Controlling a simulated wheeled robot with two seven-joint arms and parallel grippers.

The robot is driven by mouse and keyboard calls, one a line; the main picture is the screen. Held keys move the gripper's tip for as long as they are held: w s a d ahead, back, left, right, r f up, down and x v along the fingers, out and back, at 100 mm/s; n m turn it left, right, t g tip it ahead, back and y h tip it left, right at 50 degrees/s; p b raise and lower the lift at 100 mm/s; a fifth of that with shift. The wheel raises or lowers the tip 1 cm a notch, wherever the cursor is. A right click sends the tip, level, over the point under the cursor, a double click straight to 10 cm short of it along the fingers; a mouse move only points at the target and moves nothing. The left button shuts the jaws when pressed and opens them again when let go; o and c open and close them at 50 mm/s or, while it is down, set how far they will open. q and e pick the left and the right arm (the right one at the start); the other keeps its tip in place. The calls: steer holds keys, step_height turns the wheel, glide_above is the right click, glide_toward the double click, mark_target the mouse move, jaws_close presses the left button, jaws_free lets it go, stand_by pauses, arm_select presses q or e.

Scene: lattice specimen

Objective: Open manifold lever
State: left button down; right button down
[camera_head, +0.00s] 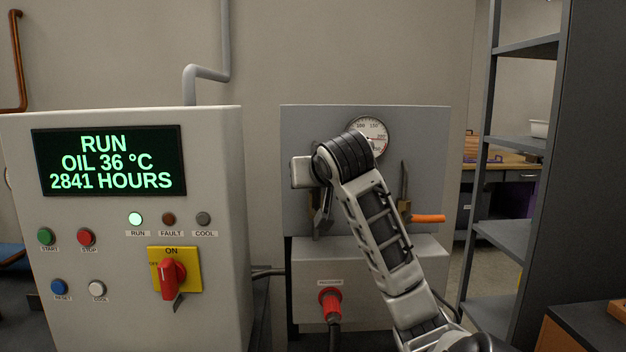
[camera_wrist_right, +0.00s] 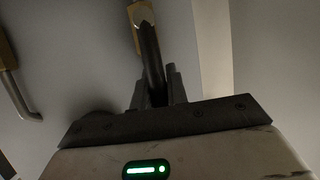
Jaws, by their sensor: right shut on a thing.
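A grey panel (camera_head: 290,140) carries a round gauge (camera_head: 368,135) and brass valve fittings. My right arm reaches up across it. My right gripper (camera_head: 321,222) is at the panel's left part, fingers pointing down, and the arm hides much of what is behind. In the right wrist view my right gripper (camera_wrist_right: 157,88) is shut on a dark lever (camera_wrist_right: 151,55) that runs from a brass fitting (camera_wrist_right: 142,12). My left gripper is not in view.
A control cabinet (camera_head: 219,200) with a lit display and red rotary switch (camera_head: 172,272) stands close on the left. A red plug (camera_head: 330,303) sits in the box below the panel. A dark shelf rack (camera_head: 535,180) stands at the right. A bent handle (camera_wrist_right: 18,100) shows left of my fingers.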

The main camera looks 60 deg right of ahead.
steer(key=c, duration=1.4)
jaws_free()
steer(key=shift+v, duration=7.95)
